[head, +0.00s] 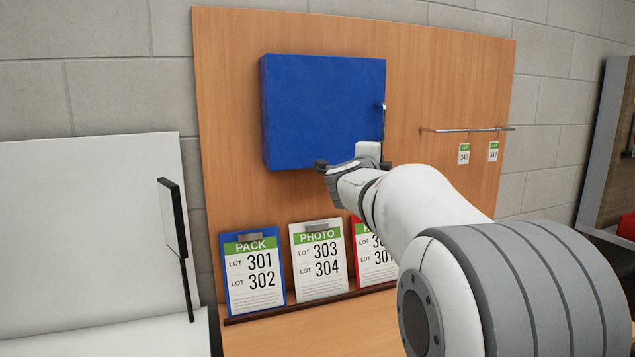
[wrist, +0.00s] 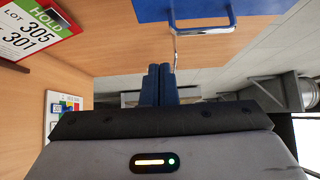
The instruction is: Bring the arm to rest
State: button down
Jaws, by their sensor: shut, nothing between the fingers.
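My arm reaches from the lower right of the head view toward the board, its wrist in front of the lower edge of a blue wall cabinet (head: 325,110). The fingers are hidden behind the wrist in the head view. In the wrist view my gripper (wrist: 158,68) is shut, its two dark blue fingers side by side with nothing between them. The cabinet (wrist: 195,8) and its handle (wrist: 203,29) show at the top of that view, beyond the fingertips. The cabinet door looks closed. I cannot tell the exact gap between fingers and handle.
Clipboards marked PACK (head: 255,280), PHOTO (head: 320,262) and a red one (head: 368,268) stand on a ledge below the cabinet. A rail (head: 465,130) with hanging tags is at right. A white panel (head: 90,220) with a dark upright handle stands left.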

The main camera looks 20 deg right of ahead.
jog(key=s+a+f+n+y, duration=0.4)
jog(key=a+f+n+y, duration=0.2)
jog(key=a+n, duration=0.25)
jog(key=s+a+f+n+y, duration=0.45)
jog(key=a+f+n, duration=0.2)
jog(key=a, duration=0.25)
jog(key=s+a+f+n+g, duration=0.1)
jog(key=s+f+n+g, duration=0.4)
jog(key=s+f, duration=0.4)
jog(key=s+a+f+n+g, duration=0.1)
jog(key=s+f+n+g, duration=0.5)
jog(key=s+f, duration=0.4)
jog(key=s+y, duration=0.1)
jog(key=s, duration=0.5)
jog(key=shift+s+f, duration=0.2)
jog(key=shift+s, duration=0.2)
